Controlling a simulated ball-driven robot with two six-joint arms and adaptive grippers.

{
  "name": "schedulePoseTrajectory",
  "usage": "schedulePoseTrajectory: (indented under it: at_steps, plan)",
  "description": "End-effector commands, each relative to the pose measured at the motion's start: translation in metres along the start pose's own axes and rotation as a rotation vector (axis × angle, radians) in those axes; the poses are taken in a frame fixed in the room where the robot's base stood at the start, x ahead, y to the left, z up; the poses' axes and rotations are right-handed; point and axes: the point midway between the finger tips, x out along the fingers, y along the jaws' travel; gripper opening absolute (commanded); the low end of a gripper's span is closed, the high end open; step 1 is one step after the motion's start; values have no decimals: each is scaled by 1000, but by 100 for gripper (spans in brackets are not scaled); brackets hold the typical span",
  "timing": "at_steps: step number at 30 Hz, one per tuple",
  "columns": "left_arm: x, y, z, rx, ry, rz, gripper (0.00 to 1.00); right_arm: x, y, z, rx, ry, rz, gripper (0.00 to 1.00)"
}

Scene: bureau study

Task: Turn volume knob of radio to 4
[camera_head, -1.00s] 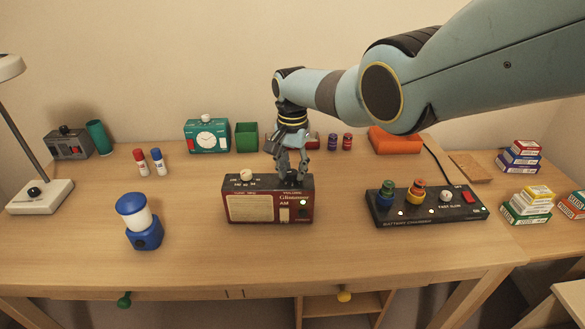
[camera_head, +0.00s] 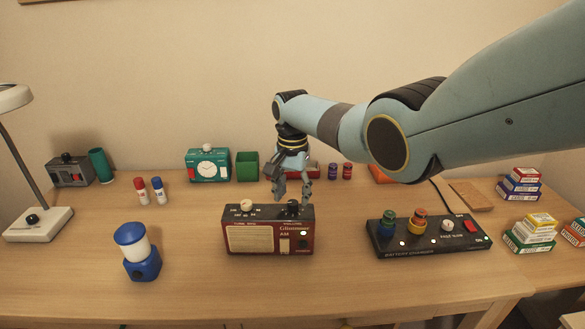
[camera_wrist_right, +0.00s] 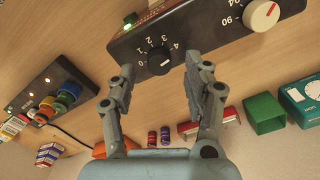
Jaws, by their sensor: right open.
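The red radio (camera_head: 270,238) with a cream speaker grille stands upright on the desk. Its top panel (camera_wrist_right: 205,28) shows in the right wrist view. The black volume knob (camera_head: 293,208) sits at the right of the radio's top; in the right wrist view the knob (camera_wrist_right: 159,61) has a scale from 0 to 4 around it. A pale mark shows on it, but I cannot tell surely which number it points to. My right gripper (camera_head: 292,196) is open just above the knob, one finger on either side, apparently not touching it. My left gripper is not in view.
A cream tuning knob (camera_head: 246,205) stands on the radio's left. A battery charger (camera_head: 425,240) lies to the right, a blue lantern (camera_head: 142,262) to the left. Bare desk surrounds the radio.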

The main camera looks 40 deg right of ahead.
Motion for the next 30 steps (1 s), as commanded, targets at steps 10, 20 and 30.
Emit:
schedulePoseTrajectory:
  at_steps: [10,20,30]
  plan:
    - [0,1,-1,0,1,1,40,-73,0,0,-1,3,-2,51]
    - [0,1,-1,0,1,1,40,-100,0,0,0,0,1,51]
    - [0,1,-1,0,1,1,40,-100,0,0,0,1,0,51]
